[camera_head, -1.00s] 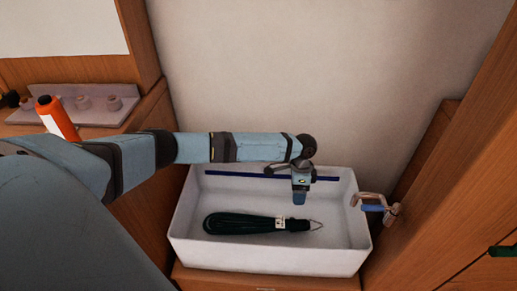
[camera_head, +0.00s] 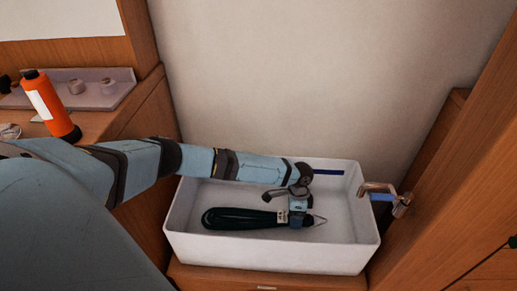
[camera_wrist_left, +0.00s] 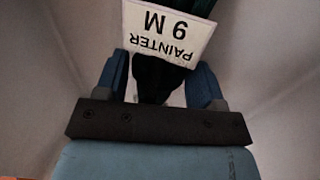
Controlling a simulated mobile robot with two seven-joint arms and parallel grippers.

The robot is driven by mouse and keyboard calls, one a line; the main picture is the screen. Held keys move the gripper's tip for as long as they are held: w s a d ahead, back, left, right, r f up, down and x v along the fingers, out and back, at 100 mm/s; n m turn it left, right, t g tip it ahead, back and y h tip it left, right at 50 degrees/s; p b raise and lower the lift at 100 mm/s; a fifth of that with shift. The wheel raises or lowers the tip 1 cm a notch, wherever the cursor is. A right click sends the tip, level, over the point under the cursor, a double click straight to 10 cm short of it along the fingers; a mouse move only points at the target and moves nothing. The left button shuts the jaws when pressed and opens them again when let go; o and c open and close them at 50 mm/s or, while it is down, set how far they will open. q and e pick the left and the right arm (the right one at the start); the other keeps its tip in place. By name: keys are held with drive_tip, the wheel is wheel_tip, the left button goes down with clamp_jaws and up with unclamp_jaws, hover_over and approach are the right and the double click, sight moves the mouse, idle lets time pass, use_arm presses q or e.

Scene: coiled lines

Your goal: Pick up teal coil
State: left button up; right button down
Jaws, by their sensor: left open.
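The teal coil (camera_head: 240,219) is a dark teal looped line lying in a white bin (camera_head: 270,257), with a thin cord loop at its right end. Its white tag (camera_wrist_left: 170,32) reads "PAINTER 9 M" in the left wrist view. My left gripper (camera_head: 298,222) is down in the bin at the coil's right end, by the tag. In the left wrist view my left gripper (camera_wrist_left: 165,85) is open, its two blue fingers on either side of the coil's dark end. Whether the fingers touch it I cannot tell. My right gripper is not in view.
A metal bracket with a blue part (camera_head: 383,196) is at the bin's right. An orange bottle (camera_head: 50,106) stands on the left counter beside a grey rack (camera_head: 110,92).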

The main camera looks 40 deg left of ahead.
use_arm(q)
drive_tip(key=shift+s+d+f, duration=0.1)
drive_tip(key=shift+d+f, duration=0.05)
drive_tip(key=shift+f, duration=0.5)
drive_tip(key=c, duration=0.9)
drive_tip(key=shift+o, duration=0.2)
drive_tip(key=shift+r, duration=0.1)
